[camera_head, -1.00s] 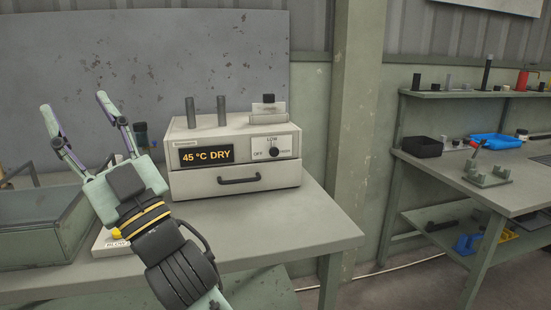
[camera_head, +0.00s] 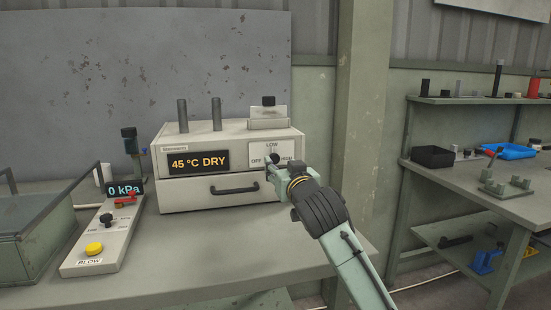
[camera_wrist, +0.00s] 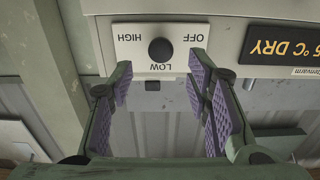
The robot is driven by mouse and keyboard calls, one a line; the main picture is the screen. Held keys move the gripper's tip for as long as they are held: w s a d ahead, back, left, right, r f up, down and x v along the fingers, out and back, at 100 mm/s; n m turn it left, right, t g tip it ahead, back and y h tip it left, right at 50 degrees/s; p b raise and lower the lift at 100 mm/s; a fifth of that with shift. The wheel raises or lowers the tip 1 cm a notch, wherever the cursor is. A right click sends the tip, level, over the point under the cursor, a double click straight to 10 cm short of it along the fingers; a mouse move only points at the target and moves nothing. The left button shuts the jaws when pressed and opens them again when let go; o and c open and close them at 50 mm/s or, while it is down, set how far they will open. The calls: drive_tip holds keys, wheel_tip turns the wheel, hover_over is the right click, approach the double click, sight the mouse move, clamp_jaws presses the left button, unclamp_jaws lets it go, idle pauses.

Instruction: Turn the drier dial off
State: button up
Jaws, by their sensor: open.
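The drier (camera_head: 230,150) is a pale box on the bench, with a lit display (camera_head: 200,161) reading 45 °C DRY. Its dial (camera_head: 274,158) is a black knob on a white plate marked OFF, LOW and HIGH, partly covered by my gripper in the head view. In the wrist view, which shows the panel upside down, the dial (camera_wrist: 161,50) is plain between the labels. My gripper (camera_head: 272,168) is open at the dial plate. In the wrist view its purple-padded fingers (camera_wrist: 164,85) stand apart, with the dial just beyond the gap between them. Which label the knob points to is unclear.
A drawer handle (camera_head: 234,190) is below the display. Two grey posts and a small block (camera_head: 268,112) stand on top of the drier. A control box with a yellow button (camera_head: 94,248) and a 0 kPa display (camera_head: 125,187) is at left.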

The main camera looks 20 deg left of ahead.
sight(275, 158)
drive_tip(key=p+x, duration=0.1)
drive_tip(key=x, duration=0.5)
drive_tip(key=shift+w+a, duration=0.1)
drive_tip(key=shift+a, duration=0.05)
drive_tip(key=shift+c, duration=0.2)
clamp_jaws()
